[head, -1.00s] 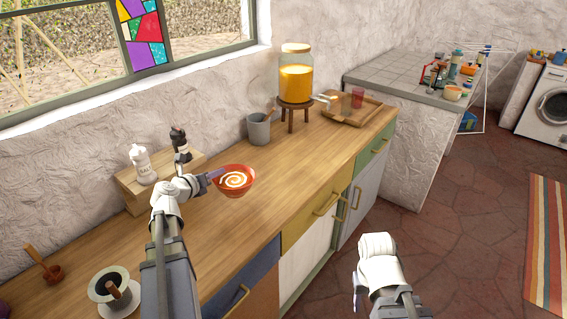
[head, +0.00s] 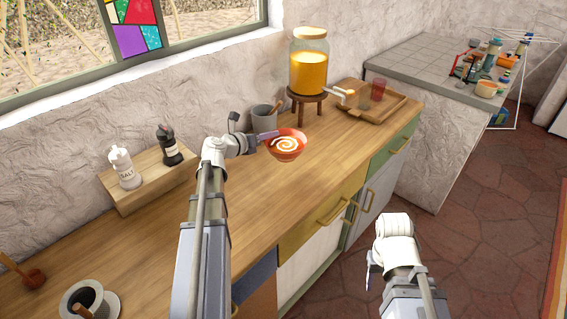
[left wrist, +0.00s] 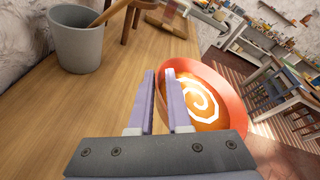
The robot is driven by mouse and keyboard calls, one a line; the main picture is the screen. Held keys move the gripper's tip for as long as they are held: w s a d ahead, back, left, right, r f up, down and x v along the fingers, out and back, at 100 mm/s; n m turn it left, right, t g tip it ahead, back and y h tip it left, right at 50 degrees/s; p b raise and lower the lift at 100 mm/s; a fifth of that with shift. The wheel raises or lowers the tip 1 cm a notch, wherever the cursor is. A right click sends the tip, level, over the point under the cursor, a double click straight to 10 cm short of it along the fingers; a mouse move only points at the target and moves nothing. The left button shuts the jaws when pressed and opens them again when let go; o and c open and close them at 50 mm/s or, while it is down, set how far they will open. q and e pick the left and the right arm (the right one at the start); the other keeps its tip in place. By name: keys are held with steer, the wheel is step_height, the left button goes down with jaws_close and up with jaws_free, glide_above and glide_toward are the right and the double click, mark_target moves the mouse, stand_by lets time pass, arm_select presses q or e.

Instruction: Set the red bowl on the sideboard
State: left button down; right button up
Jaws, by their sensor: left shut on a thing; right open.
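The red bowl (head: 288,150) has orange contents with a white swirl. In the left wrist view the bowl (left wrist: 238,88) lies to the right of the gripper fingers (left wrist: 166,95). The bowl's underside is hidden, so I cannot tell the gap to the wood. My right gripper (head: 374,268) is open and empty, in front of the cabinet over the floor.
A grey cup (head: 263,118) stands behind the bowl. A jar of orange liquid on a stool (head: 308,70) and a wooden tray (head: 372,115) stand farther along. Salt and dark bottles sit on a wooden block (head: 150,185). Bare wood lies right and front of the bowl.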

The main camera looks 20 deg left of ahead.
arm_select(q)
steer(key=shift+f+b, duration=5)
steer(key=shift+f, duration=0.15)
steer(key=c, duration=0.9)
jaws_free()
steer(key=shift+o, duration=0.2)
steer(key=p+v, duration=0.3)
steer(key=v, duration=0.8)
steer(key=shift+r, duration=0.2)
steer(key=shift+s+a, duration=0.1)
steer(key=shift+s, duration=0.4)
